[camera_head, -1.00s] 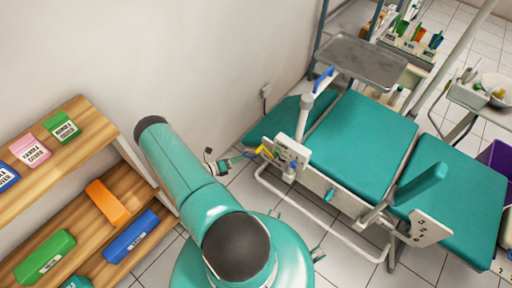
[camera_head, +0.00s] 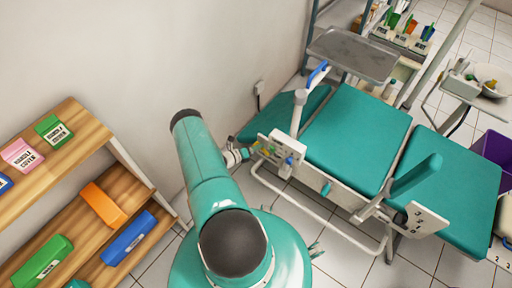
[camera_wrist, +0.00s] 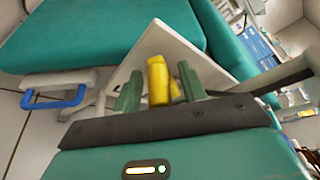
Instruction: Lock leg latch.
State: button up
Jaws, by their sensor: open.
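The teal dental chair (camera_head: 357,132) stands right of centre, with a white side panel (camera_head: 286,146) carrying small coloured parts. One is a yellow lever (camera_head: 264,149), large in the wrist view (camera_wrist: 158,80) in front of the white panel (camera_wrist: 178,40). Which part is the leg latch cannot be told from labels. My gripper (camera_head: 247,153) is at the panel's left edge. In the wrist view my gripper (camera_wrist: 160,88) is open, its two green fingers on either side of the yellow lever. Whether either finger touches it is unclear.
A blue handle (camera_wrist: 58,100) is at the chair's edge in the wrist view. A white post with a blue handle (camera_head: 318,74) rises beside the panel. A metal tray (camera_head: 352,54) stands behind. Wooden shelves (camera_head: 88,133) with coloured boxes are at left. Floor shows below the chair rail.

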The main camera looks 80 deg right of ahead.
jog(key=shift+s+d+f, duration=0.1)
jog(key=shift+s+d, duration=0.05)
grip_shut()
